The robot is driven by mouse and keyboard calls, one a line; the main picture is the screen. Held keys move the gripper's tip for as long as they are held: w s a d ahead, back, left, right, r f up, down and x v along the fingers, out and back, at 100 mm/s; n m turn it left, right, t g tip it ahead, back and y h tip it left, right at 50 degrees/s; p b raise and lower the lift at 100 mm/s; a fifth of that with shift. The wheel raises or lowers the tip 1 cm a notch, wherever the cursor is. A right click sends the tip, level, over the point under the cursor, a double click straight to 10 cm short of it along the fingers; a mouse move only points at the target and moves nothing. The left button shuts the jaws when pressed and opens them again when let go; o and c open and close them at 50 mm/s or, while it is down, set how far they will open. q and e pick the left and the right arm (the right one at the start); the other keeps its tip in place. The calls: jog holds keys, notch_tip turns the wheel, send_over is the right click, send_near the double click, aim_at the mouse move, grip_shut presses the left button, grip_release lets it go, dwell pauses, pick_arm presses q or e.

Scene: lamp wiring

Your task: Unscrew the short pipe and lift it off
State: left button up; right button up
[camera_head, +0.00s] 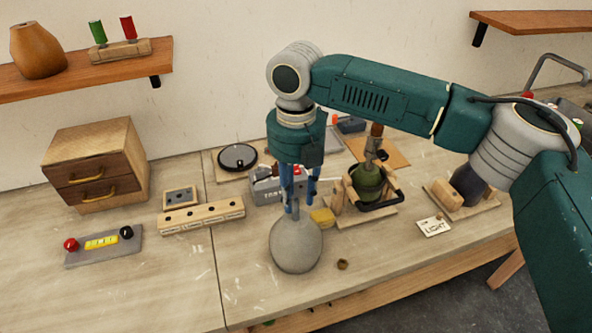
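A grey rounded lamp base (296,248) stands near the table's front edge, its narrow neck rising toward my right gripper. My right gripper (293,208) points straight down over the base, with its blue fingers around the top of the neck. I cannot make out the short pipe; the fingers and wrist cover that spot. Whether the fingers are closed on anything is too small to tell. My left gripper is not in view.
A small brown ring (342,264) lies right of the base. A LIGHT card (433,226) lies to the right.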

aim_at(296, 199)
jog(key=shift+s+f+p, duration=0.15)
jog(key=shift+f+p, duration=0.15)
jog(key=shift+f, duration=1.2)
grip_shut()
